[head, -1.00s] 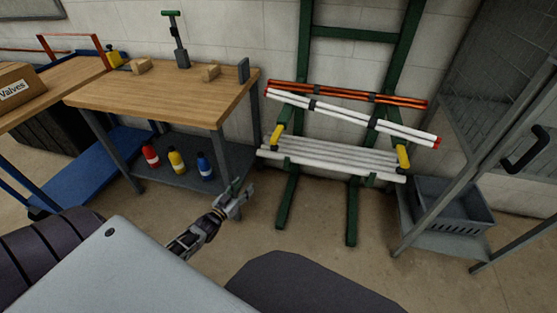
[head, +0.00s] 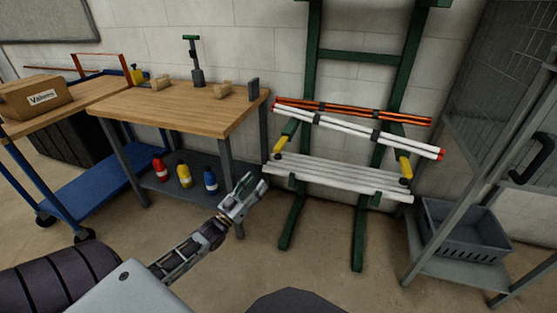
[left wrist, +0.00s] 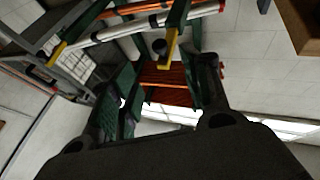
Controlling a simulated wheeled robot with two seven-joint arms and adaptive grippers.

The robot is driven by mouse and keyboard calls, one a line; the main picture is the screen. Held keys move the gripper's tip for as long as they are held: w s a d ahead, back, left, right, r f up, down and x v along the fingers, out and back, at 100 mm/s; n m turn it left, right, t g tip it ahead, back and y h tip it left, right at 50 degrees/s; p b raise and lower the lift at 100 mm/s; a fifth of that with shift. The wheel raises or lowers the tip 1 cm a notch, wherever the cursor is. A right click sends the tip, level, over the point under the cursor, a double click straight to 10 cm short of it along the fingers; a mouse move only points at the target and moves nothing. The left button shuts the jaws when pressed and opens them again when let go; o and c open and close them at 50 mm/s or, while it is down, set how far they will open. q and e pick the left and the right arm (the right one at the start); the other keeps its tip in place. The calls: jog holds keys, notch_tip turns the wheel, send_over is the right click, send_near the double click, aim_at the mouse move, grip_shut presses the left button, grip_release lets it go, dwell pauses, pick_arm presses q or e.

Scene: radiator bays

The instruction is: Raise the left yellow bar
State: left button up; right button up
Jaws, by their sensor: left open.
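The left yellow bar (head: 279,145) is a short yellow piece at the left end of the green rack, beside the stack of white pipes (head: 335,178). A green part shows just above it. My left gripper (head: 253,188) is open and empty, below and left of the bar, apart from it. In the left wrist view, a yellow bar (left wrist: 171,48) that appears to be the left one lies beyond the spread fingers (left wrist: 166,84). The right yellow bar (head: 405,164) is at the rack's right end. My right gripper is not in view.
White pipes with red ends (head: 410,143) and orange pipes (head: 350,111) lie across the rack above. A wooden workbench (head: 180,108) with bottles on its lower shelf stands left. A grey crate (head: 465,232) is at right. The floor before the rack is clear.

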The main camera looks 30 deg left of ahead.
aim_at(276, 159)
pick_arm(q)
jog(key=shift+w, duration=0.2)
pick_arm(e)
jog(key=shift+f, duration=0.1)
pick_arm(q)
jog(key=b+x, duration=0.3)
jog(key=x, duration=0.9)
jog(key=shift+w, duration=0.2)
jog(key=shift+w+d+r, duration=0.15)
jog(key=shift+w+r, duration=0.05)
jog(key=shift+w, duration=0.25)
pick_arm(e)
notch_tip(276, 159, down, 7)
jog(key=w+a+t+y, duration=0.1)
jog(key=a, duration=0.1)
pick_arm(q)
grip_shut()
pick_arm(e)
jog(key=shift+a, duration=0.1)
